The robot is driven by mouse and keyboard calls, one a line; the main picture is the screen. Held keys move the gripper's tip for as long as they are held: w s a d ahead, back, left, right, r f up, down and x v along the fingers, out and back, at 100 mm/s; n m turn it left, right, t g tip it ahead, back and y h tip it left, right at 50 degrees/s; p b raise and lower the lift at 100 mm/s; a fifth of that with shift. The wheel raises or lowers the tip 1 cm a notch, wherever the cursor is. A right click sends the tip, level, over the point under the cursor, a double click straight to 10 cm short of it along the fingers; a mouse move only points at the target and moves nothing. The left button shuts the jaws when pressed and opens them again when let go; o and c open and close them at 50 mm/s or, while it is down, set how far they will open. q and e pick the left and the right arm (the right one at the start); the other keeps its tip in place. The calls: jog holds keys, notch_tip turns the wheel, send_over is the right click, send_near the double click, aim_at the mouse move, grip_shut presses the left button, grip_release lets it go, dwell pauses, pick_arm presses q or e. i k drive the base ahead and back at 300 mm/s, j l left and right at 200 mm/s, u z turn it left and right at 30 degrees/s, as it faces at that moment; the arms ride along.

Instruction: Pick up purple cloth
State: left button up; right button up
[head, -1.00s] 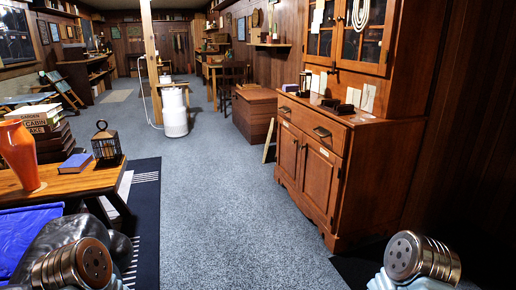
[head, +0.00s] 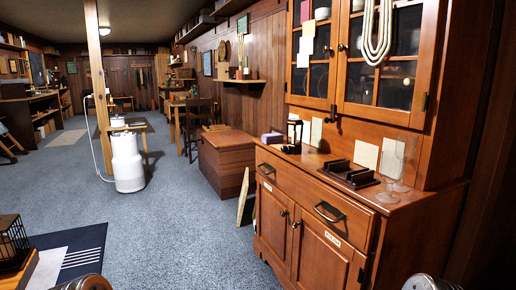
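A small purple item (head: 272,139) lies at the far left end of the wooden cabinet's counter (head: 345,198), against the back. It looks like a folded purple cloth, but it is too small to be sure. Neither of my grippers is in view. Only the tops of my arm links show at the bottom edge, well short of the counter.
On the counter stand a dark lantern-like object (head: 292,137), a black holder (head: 348,174) and clear glasses (head: 392,172). A wooden chest (head: 227,160) stands beyond the cabinet. Grey carpet (head: 175,225) is clear in front.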

aim_at(274, 138)
jog(key=i+j+z, duration=0.15)
jog(key=i+z, duration=0.2)
jog(key=i+j+z, duration=0.1)
jog(key=z, duration=0.25)
jog(key=j+z, duration=0.35)
jog(key=i+j+z, duration=0.1)
jog(key=z, duration=0.25)
